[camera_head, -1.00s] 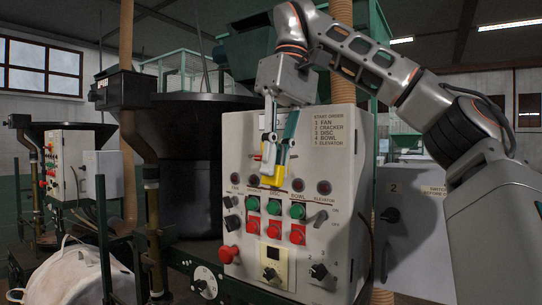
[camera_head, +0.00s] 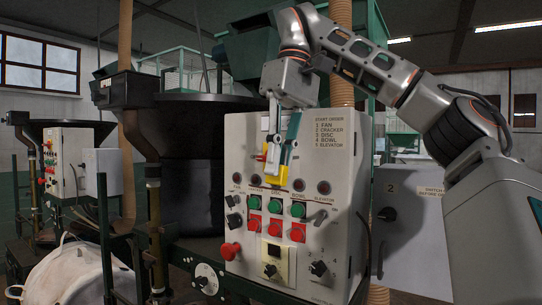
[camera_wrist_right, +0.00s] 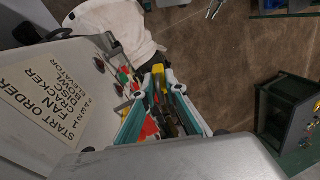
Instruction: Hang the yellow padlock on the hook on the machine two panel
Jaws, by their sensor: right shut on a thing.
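My right gripper (camera_head: 280,165) points down in front of the large grey control panel (camera_head: 344,190). It is shut on the yellow padlock (camera_head: 272,182), whose body shows at the fingertips, just above the button rows. In the right wrist view the yellow padlock (camera_wrist_right: 158,80) shows between the fingertips; its shackle is hard to make out. A grey box marked "2" (camera_head: 415,225), with a black rotary switch, is farther right, apart from the gripper. I cannot make out a hook on either panel. My left gripper is not in view.
Green buttons (camera_head: 274,206), red buttons (camera_head: 275,232) and a projecting red stop knob (camera_head: 230,250) are on the large panel below the gripper. A white bag (camera_head: 70,277) is at lower left. Dark machinery stands behind the panel. Open floor (camera_wrist_right: 225,65) shows in the wrist view.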

